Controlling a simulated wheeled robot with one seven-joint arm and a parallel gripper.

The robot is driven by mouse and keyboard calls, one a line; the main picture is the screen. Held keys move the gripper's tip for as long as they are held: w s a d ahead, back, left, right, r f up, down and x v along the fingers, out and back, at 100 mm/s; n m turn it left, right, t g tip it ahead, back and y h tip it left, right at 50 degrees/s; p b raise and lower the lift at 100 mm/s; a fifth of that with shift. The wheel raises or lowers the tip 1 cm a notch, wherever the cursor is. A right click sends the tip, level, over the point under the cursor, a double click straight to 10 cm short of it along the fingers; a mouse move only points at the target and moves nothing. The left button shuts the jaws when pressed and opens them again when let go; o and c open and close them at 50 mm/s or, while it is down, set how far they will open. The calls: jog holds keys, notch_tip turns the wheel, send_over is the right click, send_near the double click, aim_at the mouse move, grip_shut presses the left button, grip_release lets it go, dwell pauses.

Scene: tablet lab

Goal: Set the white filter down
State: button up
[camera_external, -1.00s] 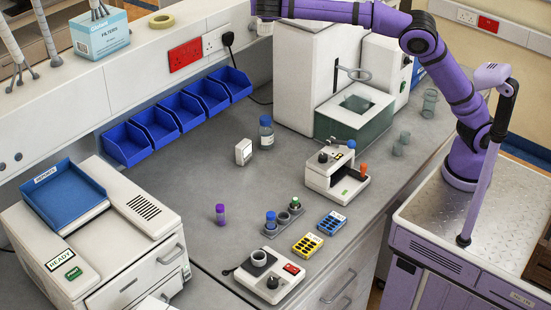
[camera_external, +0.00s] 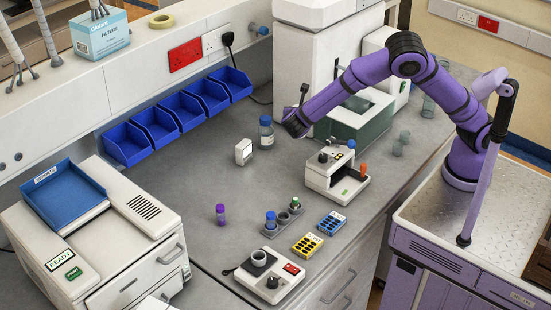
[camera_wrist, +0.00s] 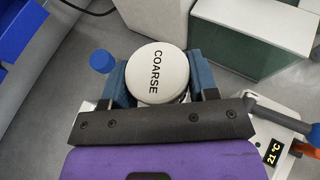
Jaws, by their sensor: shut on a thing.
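The white filter (camera_wrist: 157,72) is a round white disc marked COARSE in the wrist view. My gripper (camera_wrist: 163,80) is shut on it, with a blue-grey finger on either side. In the external view the end of my arm is above the bench (camera_external: 185,180), between the blue-capped bottle (camera_external: 266,133) and the white machine with a green tank (camera_external: 360,125). The filter and fingertips cannot be made out there. I cannot tell the exact height of the filter above the bench.
A small white block (camera_external: 243,152) stands left of the bottle. A white instrument (camera_external: 335,180) with an orange knob is to the right. Bare bench lies left of the instrument.

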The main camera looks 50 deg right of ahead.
jog(key=f, duration=0.6)
jog(key=shift+s+f, duration=0.15)
jog(key=shift+s, duration=0.2)
jog(key=shift+f, duration=2.25)
jog(key=shift+f, duration=0.25)
jog(key=shift+f, duration=0.1)
